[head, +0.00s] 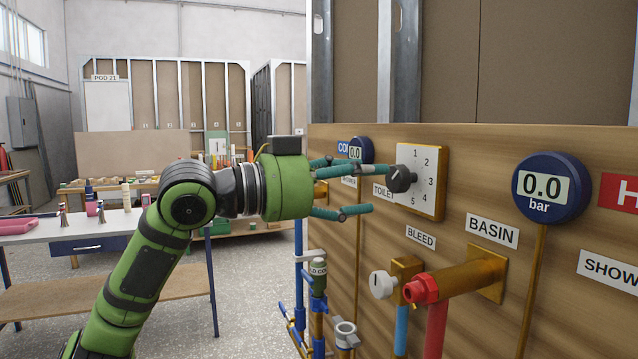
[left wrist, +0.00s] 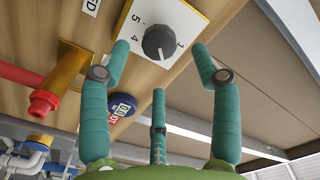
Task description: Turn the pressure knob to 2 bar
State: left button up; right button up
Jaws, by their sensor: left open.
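The dark grey pressure knob (head: 400,179) sits on a white dial plate (head: 421,205) numbered 1 to 5, on a wooden panel. I cannot tell surely which number its mark points at. My left gripper (head: 378,189) is open, with teal fingers pointing at the knob from the left. In the left wrist view the knob (left wrist: 159,41) shows between the two outer fingertips (left wrist: 160,58), beyond the third finger. Whether any finger touches it is unclear. The large blue gauge (head: 549,188) reads 0.0 bar. My right gripper is not in view.
A smaller blue gauge (head: 361,150) reading 0.0 is behind the fingers. Below the knob, a white bleed knob (head: 382,285) and a brass basin outlet (head: 462,281) with a red fitting stick out. A workbench (head: 130,232) stands at the left.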

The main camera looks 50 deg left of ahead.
pick_arm(q)
jog(key=v, duration=0.5)
jog(key=shift+s, duration=0.3)
dwell(0.4)
